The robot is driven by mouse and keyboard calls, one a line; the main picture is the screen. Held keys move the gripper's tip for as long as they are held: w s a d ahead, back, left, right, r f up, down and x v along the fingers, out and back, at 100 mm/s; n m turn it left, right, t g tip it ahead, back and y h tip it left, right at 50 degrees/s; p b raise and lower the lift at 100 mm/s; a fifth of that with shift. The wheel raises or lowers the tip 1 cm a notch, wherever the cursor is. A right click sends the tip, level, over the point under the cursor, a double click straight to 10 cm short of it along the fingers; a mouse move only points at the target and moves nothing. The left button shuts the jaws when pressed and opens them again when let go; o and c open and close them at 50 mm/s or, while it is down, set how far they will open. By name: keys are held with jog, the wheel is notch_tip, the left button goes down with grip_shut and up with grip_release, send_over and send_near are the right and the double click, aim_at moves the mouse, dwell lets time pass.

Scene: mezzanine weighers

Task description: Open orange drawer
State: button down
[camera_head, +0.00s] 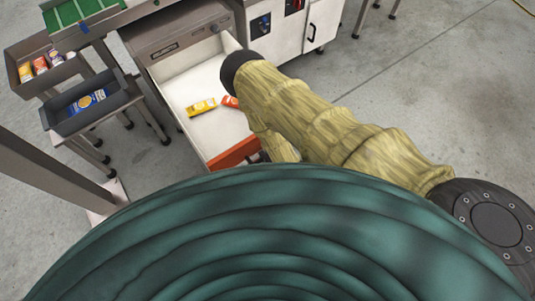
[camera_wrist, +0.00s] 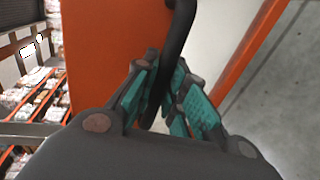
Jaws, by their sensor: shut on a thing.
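The orange drawer (camera_head: 236,151) is pulled well out of its grey cabinet (camera_head: 180,36). Its white inside shows in the head view, with a yellow packet (camera_head: 201,107) and a red packet (camera_head: 230,101) lying in it. In the wrist view its orange front (camera_wrist: 105,50) fills the upper left, with a black bar handle (camera_wrist: 178,45) on it. My gripper (camera_wrist: 168,105) is shut on the handle, its teal-padded fingers on either side of the bar. In the head view my sleeved arm hides the gripper and the drawer's right side.
Two grey bins (camera_head: 42,68) (camera_head: 92,104) with packets stand on stands left of the drawer. A green conveyor (camera_head: 80,12) is behind them. A white cabinet (camera_head: 287,30) stands right of the grey one. Grey floor at the right is clear.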

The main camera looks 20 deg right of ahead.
jog(key=c, duration=1.5)
grip_release()
jog(key=shift+o, duration=0.2)
jog(key=shift+s+d, duration=0.1)
jog(key=shift+d, duration=0.05)
jog(key=v, duration=1.1)
jog(key=shift+s, duration=0.4)
jog(key=shift+d, duration=0.1)
